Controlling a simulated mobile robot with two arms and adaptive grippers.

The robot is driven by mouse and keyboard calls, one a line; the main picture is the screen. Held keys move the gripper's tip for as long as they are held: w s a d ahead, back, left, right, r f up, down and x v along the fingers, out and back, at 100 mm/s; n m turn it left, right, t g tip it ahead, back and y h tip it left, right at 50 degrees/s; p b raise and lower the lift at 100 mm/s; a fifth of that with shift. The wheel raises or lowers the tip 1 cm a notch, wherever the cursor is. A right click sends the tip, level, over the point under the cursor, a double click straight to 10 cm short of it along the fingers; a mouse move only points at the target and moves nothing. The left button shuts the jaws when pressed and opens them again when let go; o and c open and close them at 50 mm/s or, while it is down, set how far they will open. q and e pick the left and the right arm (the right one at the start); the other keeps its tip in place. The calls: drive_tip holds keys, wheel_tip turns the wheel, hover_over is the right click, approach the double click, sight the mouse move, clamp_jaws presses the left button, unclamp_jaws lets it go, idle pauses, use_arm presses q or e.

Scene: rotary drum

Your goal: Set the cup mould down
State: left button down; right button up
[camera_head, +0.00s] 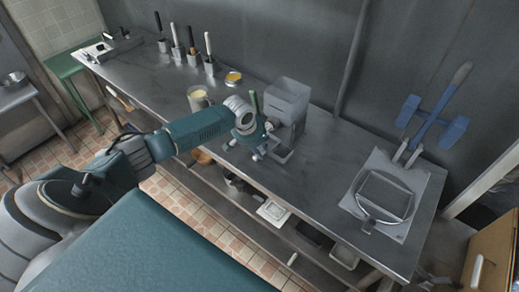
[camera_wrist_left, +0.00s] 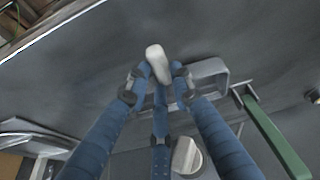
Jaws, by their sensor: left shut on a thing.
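My left gripper (camera_head: 257,153) is at the front edge of the steel bench, just left of and below a grey box-shaped machine. In the left wrist view its blue fingers (camera_wrist_left: 157,84) are closed on a pale rounded piece, which I take to be part of the cup mould (camera_wrist_left: 157,62). The rest of the mould is hidden by the fingers or too small to make out. I cannot tell whether it touches the bench. My right gripper is not in view.
The grey machine (camera_head: 287,100) stands close behind the gripper. A cup with pale contents (camera_head: 198,98) and a yellow tin (camera_head: 233,79) stand to its left. The bench between (camera_head: 335,165) is clear.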

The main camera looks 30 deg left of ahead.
use_arm(q)
drive_tip(key=c, duration=1.4)
unclamp_jaws()
drive_tip(key=shift+c, duration=0.2)
drive_tip(key=shift+s+r, duration=0.1)
drive_tip(key=shift+r, duration=0.2)
drive_tip(key=v, duration=1.1)
drive_tip(key=shift+s, duration=0.15)
drive_tip(key=shift+r, duration=0.1)
